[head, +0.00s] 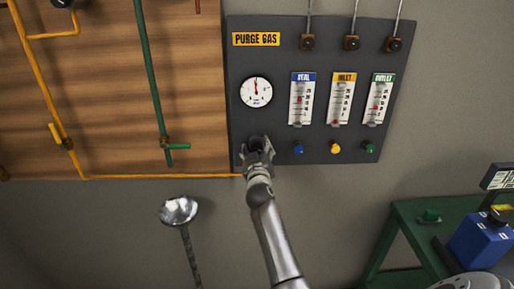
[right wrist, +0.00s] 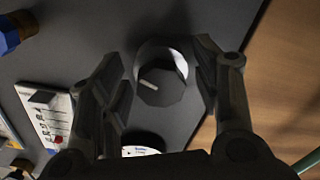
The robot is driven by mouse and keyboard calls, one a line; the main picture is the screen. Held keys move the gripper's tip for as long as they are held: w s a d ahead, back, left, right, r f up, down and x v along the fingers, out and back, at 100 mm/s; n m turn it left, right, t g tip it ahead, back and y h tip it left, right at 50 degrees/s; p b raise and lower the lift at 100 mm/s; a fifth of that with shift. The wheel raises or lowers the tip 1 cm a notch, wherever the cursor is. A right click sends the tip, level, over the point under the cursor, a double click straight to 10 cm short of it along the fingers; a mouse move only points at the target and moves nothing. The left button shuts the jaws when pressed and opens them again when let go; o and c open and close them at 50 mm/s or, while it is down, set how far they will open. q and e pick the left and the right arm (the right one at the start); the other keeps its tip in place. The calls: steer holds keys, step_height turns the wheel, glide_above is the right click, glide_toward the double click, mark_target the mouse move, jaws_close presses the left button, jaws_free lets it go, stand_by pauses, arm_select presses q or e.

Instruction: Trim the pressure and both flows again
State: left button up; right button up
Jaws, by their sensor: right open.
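The dark purge gas panel (head: 330,60) hangs on the wall. Its white round gauge (head: 256,92) has a needle pointing about straight up. Right of it are three flow tubes: blue-labelled (head: 301,98), yellow-labelled (head: 341,98), its red mark near the bottom, and green-labelled (head: 379,99). Below them sit a blue knob (head: 298,148), a yellow knob (head: 335,147) and a green knob (head: 369,147). My right gripper (head: 258,148) is open at the black pressure knob (right wrist: 161,82), below the gauge. Its fingers stand either side of the knob; contact is unclear. My left gripper is out of view.
A wooden board (head: 110,90) with a yellow pipe (head: 40,85) and a green pipe (head: 151,75) is left of the panel. A silver round lamp-like object (head: 178,210) stands below it. A green stand (head: 410,215) with a blue device (head: 478,240) is at lower right.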

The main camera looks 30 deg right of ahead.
steer(key=shift+w+d, duration=0.1)
steer(key=shift+w, duration=0.1)
steer(key=c, duration=1.1)
steer(key=shift+o, duration=0.2)
steer(key=shift+n, duration=0.4)
steer(key=n, duration=0.3)
steer(key=shift+s+n, duration=0.1)
steer(key=shift+n, duration=2.3)
